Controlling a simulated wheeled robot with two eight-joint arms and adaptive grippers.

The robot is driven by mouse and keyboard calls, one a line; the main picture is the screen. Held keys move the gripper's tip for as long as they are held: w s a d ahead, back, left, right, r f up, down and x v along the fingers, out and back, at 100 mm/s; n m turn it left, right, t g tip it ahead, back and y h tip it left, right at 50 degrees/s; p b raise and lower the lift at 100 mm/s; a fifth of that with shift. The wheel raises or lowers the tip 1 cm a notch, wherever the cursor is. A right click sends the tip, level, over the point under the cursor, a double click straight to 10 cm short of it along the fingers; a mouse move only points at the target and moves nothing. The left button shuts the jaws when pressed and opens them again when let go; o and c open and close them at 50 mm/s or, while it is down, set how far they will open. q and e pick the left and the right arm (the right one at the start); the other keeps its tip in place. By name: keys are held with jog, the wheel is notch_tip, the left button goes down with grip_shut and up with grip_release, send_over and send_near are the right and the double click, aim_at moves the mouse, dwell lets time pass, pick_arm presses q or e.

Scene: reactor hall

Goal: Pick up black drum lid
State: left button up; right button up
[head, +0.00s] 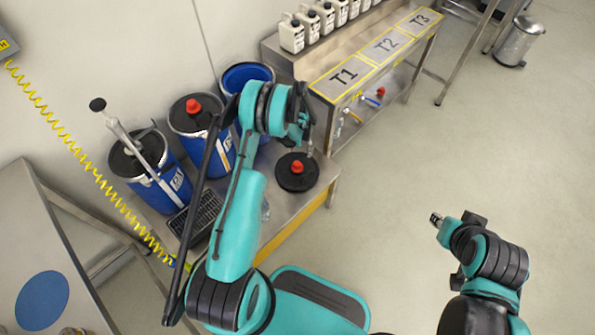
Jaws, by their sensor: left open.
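The black drum lid (291,184) lies flat on the right end of a low steel bench. It is round, with a red knob in its middle. My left gripper (309,150) is open just above and behind the lid in the picture, partly hidden by its own arm. It looks apart from the red knob. My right gripper (436,218) is over the open floor at the right, away from the lid. It is small and its jaws are not clear.
An open blue drum (235,80), a blue drum with a black lid and red knob (186,124) and a blue drum with a pump (181,183) stand on the bench (330,172). A black grate (203,215) lies in front. A marked table (345,76) with white jugs stands behind.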

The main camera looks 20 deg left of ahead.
aim_at(297, 164)
pick_arm(q)
jog(key=f, duration=0.3)
jog(key=f+b, duration=0.1)
jog(key=f, duration=0.2)
jog(key=s+f, duration=0.1)
jog(key=f, duration=0.1)
jog(key=shift+s+a+f, duration=0.1)
jog(key=shift+a+f, duration=0.25)
jog(key=shift+f, duration=0.05)
jog(key=f+b, duration=0.1)
jog(key=f, duration=0.1)
jog(key=f+b, duration=0.2)
jog(key=shift+w+a+f, duration=0.2)
jog(key=shift+f, duration=0.2)
jog(key=shift+r, duration=0.1)
